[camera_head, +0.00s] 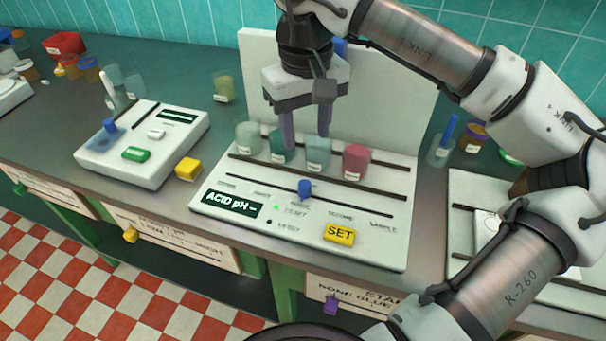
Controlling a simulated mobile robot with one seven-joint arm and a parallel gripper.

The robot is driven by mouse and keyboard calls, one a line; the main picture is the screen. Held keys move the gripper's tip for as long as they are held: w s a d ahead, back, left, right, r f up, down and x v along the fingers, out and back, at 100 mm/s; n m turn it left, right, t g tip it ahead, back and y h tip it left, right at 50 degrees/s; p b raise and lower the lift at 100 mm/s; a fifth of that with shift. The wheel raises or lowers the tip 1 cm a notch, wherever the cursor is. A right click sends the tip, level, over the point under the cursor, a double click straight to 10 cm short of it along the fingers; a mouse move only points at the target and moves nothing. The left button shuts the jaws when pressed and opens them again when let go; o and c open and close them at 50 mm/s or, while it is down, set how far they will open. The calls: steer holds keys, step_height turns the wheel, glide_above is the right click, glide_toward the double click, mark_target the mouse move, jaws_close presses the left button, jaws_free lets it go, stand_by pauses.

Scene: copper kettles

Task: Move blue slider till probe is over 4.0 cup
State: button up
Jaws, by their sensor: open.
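The blue slider (305,189) is a small knob in the middle slot of the white pH panel (300,258), near the slot's middle. Behind it stand a pale green cup (249,138), a teal cup (277,155), a pale teal cup (318,155) and a red cup (356,162). Their labels are too small to read. My gripper (305,142) points down, its two fingers apart and empty, above and behind the slider in the picture and overlapping the middle cups. A blue part (340,47) shows behind my gripper; I cannot tell whether it is the probe.
A yellow SET button (339,235) is at the panel's front. An upright white backboard (385,105) stands behind the cups. A second white device (145,165) and a yellow block (188,169) are left. My arm covers much of the right side.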

mark_target(305, 184)
step_height(305, 184, down, 12)
steer(key=shift+f+p, duration=0.15)
steer(key=shift+p, duration=0.45)
jaws_close()
